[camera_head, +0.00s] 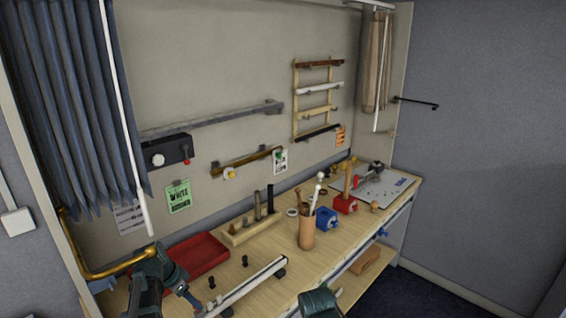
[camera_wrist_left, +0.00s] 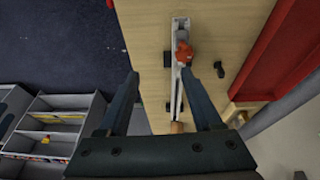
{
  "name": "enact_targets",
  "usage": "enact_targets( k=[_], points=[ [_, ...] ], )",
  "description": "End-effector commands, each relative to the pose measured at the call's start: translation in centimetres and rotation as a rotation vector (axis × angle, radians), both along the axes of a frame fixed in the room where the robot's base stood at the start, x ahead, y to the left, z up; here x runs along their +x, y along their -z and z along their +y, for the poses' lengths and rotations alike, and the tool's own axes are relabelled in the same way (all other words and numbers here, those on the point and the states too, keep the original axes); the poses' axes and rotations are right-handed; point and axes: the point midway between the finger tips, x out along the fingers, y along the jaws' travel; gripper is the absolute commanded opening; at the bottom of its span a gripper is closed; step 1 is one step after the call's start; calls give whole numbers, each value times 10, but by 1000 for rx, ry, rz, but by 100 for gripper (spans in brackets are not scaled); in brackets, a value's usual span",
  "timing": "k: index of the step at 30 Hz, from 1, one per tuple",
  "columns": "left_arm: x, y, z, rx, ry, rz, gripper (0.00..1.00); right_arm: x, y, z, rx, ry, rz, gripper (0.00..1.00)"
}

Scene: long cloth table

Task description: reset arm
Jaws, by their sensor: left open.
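My left gripper (camera_head: 188,296) is over the front left part of the wooden table (camera_head: 285,245), near the red tray and the pale rail. In the left wrist view my left gripper (camera_wrist_left: 160,74) is open, with its two dark fingers spread wide. The pale rail (camera_wrist_left: 177,95) with a red-orange part (camera_wrist_left: 183,53) shows between the fingers, below them. I see nothing held. A dark green part of my right arm (camera_head: 318,303) shows at the bottom edge of the head view; its jaws cannot be made out.
A red tray (camera_head: 197,256) lies at the table's left. The rail (camera_head: 247,286) lies near the front edge. A wooden block with pegs (camera_head: 250,229), a cup of sticks (camera_head: 307,236), a blue holder (camera_head: 327,220) and a red holder (camera_head: 345,204) stand further right. A brass pipe (camera_head: 100,272) is beside my left arm.

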Motion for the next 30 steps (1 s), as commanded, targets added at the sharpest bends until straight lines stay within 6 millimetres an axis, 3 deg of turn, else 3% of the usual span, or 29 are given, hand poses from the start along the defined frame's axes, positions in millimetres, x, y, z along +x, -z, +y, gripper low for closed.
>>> enact_targets(
  k=[1, 6, 9, 13, 18, 21, 30],
  points=[
    [-9, 11, -32, 6, -1, 35, 66, 0, 9, 0, 0, 0, 0, 53],
    [-44, 34, -120, 62, -73, 165, 66, 0, 25, 0, 0, -1, 0, 53],
    [-69, 45, -163, 113, -125, 222, 66, 0, 34, 0, -1, -2, 0, 53],
    [-104, 57, -207, 186, -198, 268, 66, 0, 45, 0, -1, -3, 0, 53],
    [-139, 66, -241, 265, -282, 285, 66, 0, 54, 0, -1, -4, 0, 53],
    [-151, 68, -252, 293, -317, 282, 66, 0, 57, 0, -1, -4, 0, 53],
    [-159, 69, -258, 315, -350, 279, 66, 0, 58, 0, -1, -4, 0, 53]
  ],
)
